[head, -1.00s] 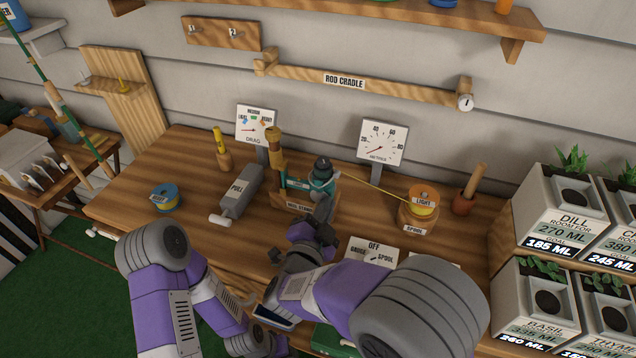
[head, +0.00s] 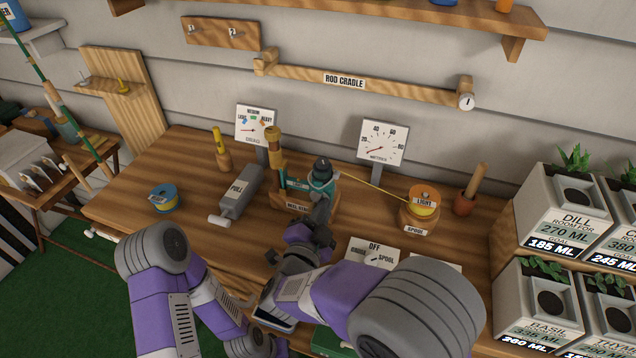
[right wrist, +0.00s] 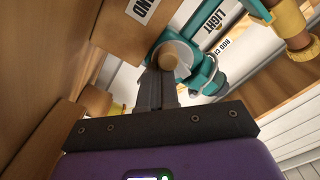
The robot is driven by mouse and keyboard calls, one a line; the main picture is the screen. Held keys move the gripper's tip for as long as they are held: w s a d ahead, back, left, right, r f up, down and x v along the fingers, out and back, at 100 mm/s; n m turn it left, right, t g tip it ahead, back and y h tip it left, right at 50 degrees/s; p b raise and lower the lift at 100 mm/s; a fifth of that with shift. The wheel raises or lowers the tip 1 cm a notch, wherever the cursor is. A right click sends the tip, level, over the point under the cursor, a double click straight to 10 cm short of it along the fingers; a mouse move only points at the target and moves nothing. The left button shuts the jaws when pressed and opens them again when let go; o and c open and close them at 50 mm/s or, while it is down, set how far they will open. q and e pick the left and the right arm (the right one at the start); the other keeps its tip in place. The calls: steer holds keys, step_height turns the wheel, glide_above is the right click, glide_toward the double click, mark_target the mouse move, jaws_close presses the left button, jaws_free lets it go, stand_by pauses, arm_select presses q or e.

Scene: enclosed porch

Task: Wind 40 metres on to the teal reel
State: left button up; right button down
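The teal reel (head: 322,178) sits on the wooden reel stand (head: 290,203), on a rod with a cork grip (head: 275,142). My right gripper (head: 318,212) is at the reel's front. In the right wrist view its dark fingers are close together at the reel's round wooden crank knob (right wrist: 168,62) and look shut on it; the exact grip is partly hidden. My left gripper (head: 268,345) is low at the front, its fingers unclear.
A grey PULL device (head: 238,195), a drag dial (head: 255,125) and a blue-and-yellow spool (head: 163,198) stand to the left. Herb planters (head: 560,215) bound the right.

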steer(key=shift+a+f, duration=0.35)
steer(key=shift+a, duration=0.2)
stand_by(0.5)
steer(key=shift+w+a+b, duration=0.1)
steer(key=shift+a+b, duration=0.25)
steer(key=shift+a, duration=0.15)
stand_by(0.5)
steer(key=shift+w+a+f, duration=0.1)
steer(key=shift+w+a, duration=0.1)
steer(key=shift+w, duration=0.1)
steer(key=shift+s+d, duration=0.2)
steer(key=shift+d, duration=0.35)
steer(key=shift+b+v, duration=0.35)
steer(key=shift+v, duration=2.65)
